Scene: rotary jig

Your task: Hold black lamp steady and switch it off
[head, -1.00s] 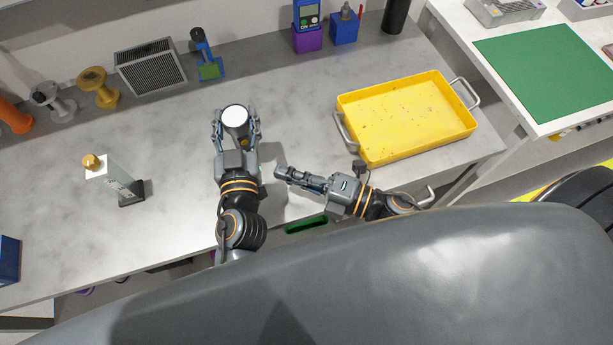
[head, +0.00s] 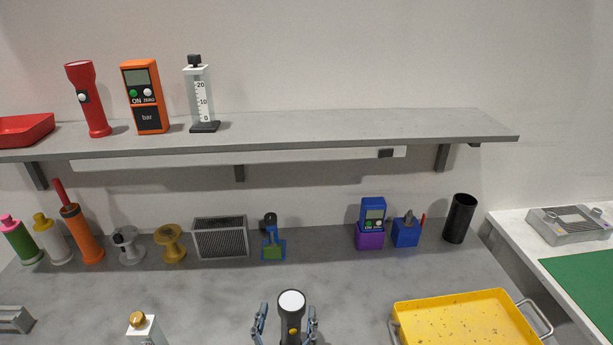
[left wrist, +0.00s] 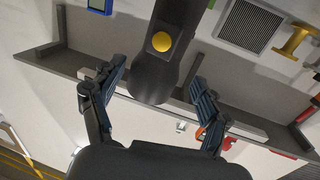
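The black lamp (head: 290,329) stands on the bench at the bottom of the head view, its round face bright white and a yellow button on its side. In the left wrist view the dark lamp (left wrist: 154,73) comes down from the top, with the yellow button (left wrist: 161,41) facing the camera. My left gripper (head: 286,318) has one finger on each side of the lamp. In the left wrist view its fingers (left wrist: 157,80) are spread, with gaps between them and the lamp. My right gripper is out of view.
A yellow tray (head: 465,318) lies to the right of the lamp. A white block with a gold knob (head: 146,333) stands to the left. Spools, a grey vent box (head: 221,238) and a purple box (head: 369,236) line the back. A shelf (head: 330,126) hangs above.

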